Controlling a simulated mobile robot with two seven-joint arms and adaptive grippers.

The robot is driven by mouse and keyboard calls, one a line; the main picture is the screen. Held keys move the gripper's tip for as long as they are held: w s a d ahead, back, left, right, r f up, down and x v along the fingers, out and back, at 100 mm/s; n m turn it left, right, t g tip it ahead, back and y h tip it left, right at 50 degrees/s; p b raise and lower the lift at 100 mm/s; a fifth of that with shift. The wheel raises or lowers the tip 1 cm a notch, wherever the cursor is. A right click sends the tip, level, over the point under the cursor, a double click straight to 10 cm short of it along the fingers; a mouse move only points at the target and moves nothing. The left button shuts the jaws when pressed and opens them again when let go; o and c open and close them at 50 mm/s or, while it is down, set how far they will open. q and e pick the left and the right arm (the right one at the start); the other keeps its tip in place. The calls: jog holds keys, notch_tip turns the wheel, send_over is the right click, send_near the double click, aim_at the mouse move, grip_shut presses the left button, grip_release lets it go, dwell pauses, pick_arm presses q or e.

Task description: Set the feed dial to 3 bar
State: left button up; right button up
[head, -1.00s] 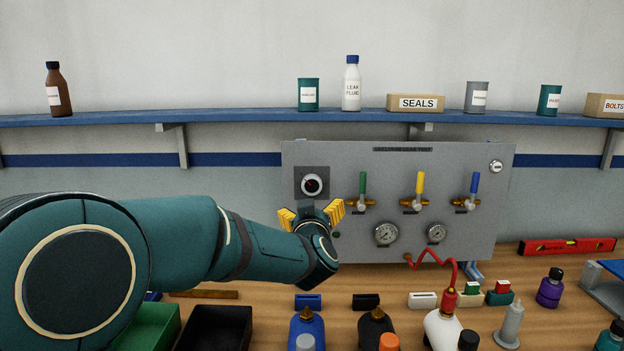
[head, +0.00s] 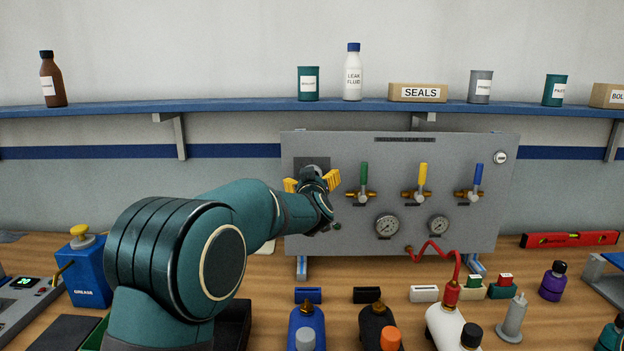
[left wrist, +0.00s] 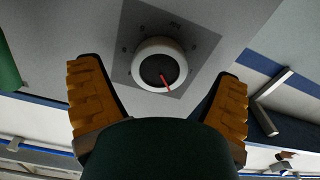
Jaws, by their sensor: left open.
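The feed dial (left wrist: 159,65) is a round knob with a white rim, a dark face and a red pointer, set on a dark grey square plate (left wrist: 193,78) in the left wrist view. The scale marks on the plate are too small to read. In the head view the plate (head: 300,163) is at the panel's upper left, and my gripper largely hides the dial. My left gripper (head: 312,184) has its yellow fingers spread in front of the dial. In the left wrist view the open fingers (left wrist: 158,105) stand to either side, apart from the knob. My right gripper is not in view.
The grey panel (head: 340,237) also carries green (head: 364,175), yellow (head: 422,176) and blue (head: 478,178) valve levers and two gauges. A red hose (head: 436,247) runs to a white bottle (head: 447,325). Several bottles stand in front. A shelf (head: 230,108) runs above.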

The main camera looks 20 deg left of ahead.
pick_arm(q)
jog(key=shift+x, duration=0.95)
jog(key=c, duration=1.2)
